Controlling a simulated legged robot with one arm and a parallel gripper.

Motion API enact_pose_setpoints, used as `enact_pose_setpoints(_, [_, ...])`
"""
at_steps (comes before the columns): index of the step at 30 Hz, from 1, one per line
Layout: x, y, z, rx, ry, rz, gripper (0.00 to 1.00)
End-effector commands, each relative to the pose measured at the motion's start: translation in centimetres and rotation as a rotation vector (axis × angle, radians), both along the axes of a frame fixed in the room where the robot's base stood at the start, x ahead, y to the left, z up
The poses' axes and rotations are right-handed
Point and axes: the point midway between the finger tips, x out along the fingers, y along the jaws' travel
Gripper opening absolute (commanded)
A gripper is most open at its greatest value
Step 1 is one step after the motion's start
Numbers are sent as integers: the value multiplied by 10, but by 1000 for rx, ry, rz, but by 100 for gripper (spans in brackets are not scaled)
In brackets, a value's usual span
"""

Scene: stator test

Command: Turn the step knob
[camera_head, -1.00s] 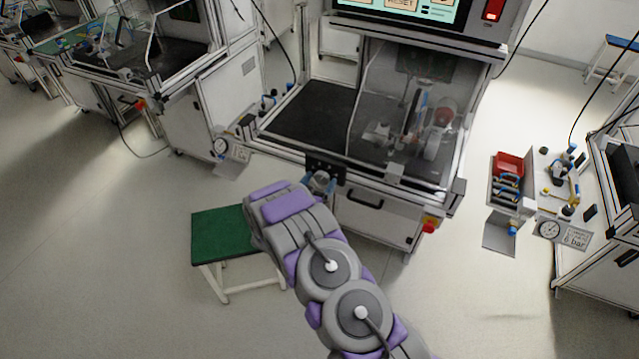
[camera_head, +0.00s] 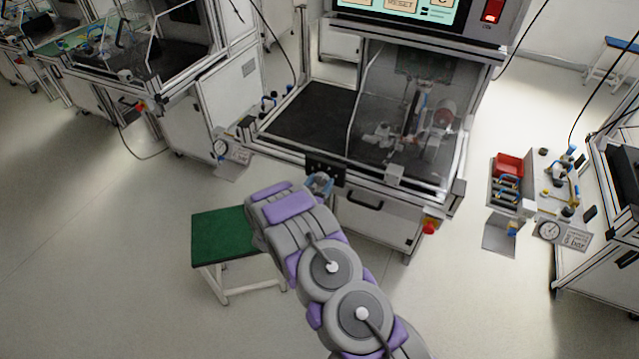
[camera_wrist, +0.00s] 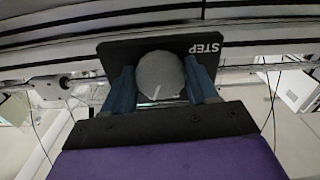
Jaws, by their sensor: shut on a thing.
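The step knob (camera_wrist: 159,76) is a round grey knob with a light pointer line, in the middle of the wrist view. It sits on a black plate (camera_wrist: 120,54) marked STEP. My gripper (camera_wrist: 162,84) has its two blue fingers on either side of the knob, shut on it. The pointer line shows near the knob's lower edge in this view. In the head view my gripper (camera_head: 320,182) reaches the black panel (camera_head: 326,168) on the front edge of the test station; my arm hides part of the area, and the knob is too small to make out there.
The test station (camera_head: 375,195) has a clear-walled enclosure and a screen (camera_head: 400,8) above. A green-topped stool (camera_head: 222,236) stands left of my arm. A side panel with a red bin (camera_head: 508,163) and gauge (camera_head: 549,230) is at right. The floor between is open.

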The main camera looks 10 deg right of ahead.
Motion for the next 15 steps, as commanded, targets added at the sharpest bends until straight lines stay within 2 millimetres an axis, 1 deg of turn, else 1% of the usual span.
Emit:
enact_pose_setpoints(8, [1, 1, 0, 43, -31, 3, 28])
enact_pose_setpoints(15, [1, 2, 0, 168, -121, 4, 28])
